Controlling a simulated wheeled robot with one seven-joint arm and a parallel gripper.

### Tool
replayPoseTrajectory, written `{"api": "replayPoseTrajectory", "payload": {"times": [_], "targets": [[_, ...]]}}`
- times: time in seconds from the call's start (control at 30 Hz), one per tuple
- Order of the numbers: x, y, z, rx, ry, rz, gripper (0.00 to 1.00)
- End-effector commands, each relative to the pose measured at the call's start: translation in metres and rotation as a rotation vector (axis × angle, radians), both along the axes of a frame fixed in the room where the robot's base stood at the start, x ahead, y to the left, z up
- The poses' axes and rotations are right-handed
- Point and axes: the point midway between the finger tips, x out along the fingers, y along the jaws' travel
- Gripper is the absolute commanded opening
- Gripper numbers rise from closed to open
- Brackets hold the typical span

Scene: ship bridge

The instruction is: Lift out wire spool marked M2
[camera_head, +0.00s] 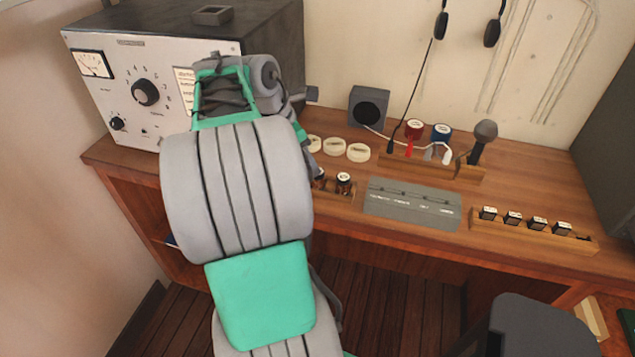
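My arm fills the left middle of the head view and hides part of the desk. Part of my gripper (315,170) seems to show at the arm's right edge, low over a small wooden rack (341,192) at the desk's front. Its fingers are too hidden to tell open from shut. The rack holds small dark round pieces with pale tops, possibly wire spools; one stands clear (343,181) and another is beside the gripper (320,175). Whether the gripper touches it cannot be told. No M2 marking is readable. The rack's left part is hidden behind my arm.
A grey panel (412,204) lies right of the rack, then a wooden strip (533,234) with several dark blocks. Cream rings (358,152), a speaker (368,107) and a tool rack with a microphone (484,133) stand behind. A radio cabinet (130,80) stands left.

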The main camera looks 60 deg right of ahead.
Motion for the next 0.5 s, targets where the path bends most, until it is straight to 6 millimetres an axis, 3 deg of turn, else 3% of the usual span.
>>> {"api": "replayPoseTrajectory", "payload": {"times": [0.5], "targets": [[-0.02,-0.029,-0.067,0.003,0.005,0.008,0.57]]}}
